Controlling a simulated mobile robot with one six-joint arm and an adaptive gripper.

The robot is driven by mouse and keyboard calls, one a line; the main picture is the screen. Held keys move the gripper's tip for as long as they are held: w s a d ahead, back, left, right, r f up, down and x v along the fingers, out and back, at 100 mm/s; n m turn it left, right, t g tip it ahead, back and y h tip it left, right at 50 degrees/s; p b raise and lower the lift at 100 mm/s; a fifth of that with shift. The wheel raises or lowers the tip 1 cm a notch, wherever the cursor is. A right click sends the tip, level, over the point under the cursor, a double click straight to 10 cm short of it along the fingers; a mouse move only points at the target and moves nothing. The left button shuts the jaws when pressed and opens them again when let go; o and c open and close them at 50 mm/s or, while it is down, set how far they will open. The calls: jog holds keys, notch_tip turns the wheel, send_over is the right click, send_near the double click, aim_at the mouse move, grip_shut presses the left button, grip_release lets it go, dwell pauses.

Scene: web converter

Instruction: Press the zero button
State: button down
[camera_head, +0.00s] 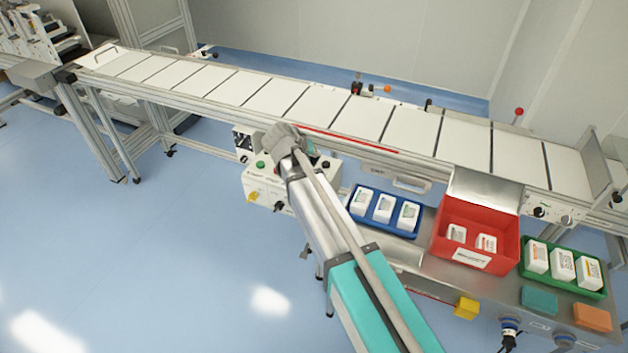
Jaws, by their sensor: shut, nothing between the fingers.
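A pale control box (257,185) stands under the near side of the conveyor, left of centre. Its face carries a green button (261,165), a yellow knob (253,197) and dark knobs. A black knob or button (326,164) shows at its right. Which control is the zero button cannot be told, as the labels are too small. My arm reaches up from the bottom and covers the middle of the box. It ends in a grey joint at the conveyor's near edge. The fingers of my gripper do not show, so their contact with any control is hidden.
A long conveyor (268,93) crosses the view. Right of my arm, a metal table bears a blue tray (384,228), a red bin (478,214) and a green tray (578,285), each holding white packs. Blue floor (130,240) at left is clear.

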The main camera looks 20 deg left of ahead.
jog(key=shift+f, duration=0.15)
notch_tip(320, 180, down, 9)
jog(key=b, duration=0.9)
jog(key=shift+r, duration=0.2)
dwell(1.5)
jog(key=shift+f+b, duration=0.35)
jog(key=shift+f, duration=0.05)
jog(key=shift+f+b, duration=0.6)
dwell(1.2)
jog(key=shift+r, duration=0.1)
jog(key=shift+r+p, duration=0.95)
jog(key=shift+p, duration=0.1)
jog(key=shift+r, duration=0.15)
jog(key=shift+r+p, duration=2.35)
jog(key=shift+p, duration=0.15)
